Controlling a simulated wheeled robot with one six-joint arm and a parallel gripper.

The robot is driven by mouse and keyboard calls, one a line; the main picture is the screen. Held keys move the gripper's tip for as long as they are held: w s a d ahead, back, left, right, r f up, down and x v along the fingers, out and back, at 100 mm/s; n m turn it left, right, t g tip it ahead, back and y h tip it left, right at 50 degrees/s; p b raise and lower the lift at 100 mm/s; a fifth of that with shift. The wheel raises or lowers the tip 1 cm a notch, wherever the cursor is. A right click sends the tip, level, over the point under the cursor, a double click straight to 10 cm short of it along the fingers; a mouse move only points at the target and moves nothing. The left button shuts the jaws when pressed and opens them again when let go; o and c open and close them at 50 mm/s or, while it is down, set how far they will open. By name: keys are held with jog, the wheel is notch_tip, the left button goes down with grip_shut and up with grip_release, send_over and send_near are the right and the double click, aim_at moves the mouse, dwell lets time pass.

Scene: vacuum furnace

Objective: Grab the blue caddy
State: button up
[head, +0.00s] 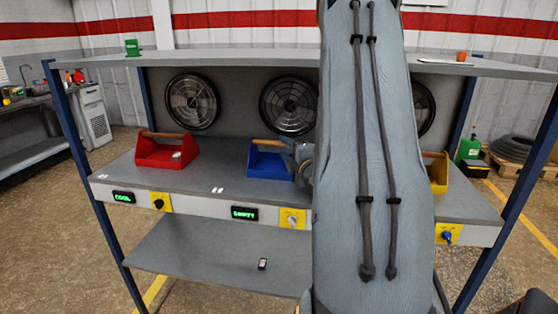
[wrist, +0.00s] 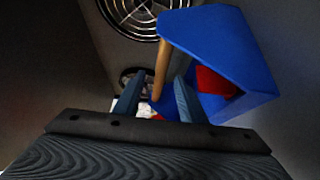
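The blue caddy (head: 268,164), with a wooden bar handle (head: 268,143), stands on the middle of the bench shelf in the head view. In the wrist view the blue caddy (wrist: 215,40) fills the upper right, and its wooden handle (wrist: 161,68) runs down toward my fingers. My gripper (wrist: 157,92) is open, with the lower end of the handle showing between its two spread fingers. I cannot tell if a finger touches it. In the head view my gripper (head: 299,150) is at the right end of the caddy, and my arm hides much of the scene right of it.
A red caddy (head: 167,153) stands to the left on the same shelf. A yellow caddy (head: 438,172) is partly hidden to the right. Round fans (head: 288,104) line the back panel. An upper shelf (head: 230,59) hangs above. The shelf between red and blue caddies is mostly clear.

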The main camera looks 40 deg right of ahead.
aim_at(281, 145)
jog(key=shift+p+x, duration=1.1)
jog(key=shift+x, duration=1.3)
jog(key=shift+c, duration=0.3)
jog(key=shift+a, duration=0.1)
grip_shut()
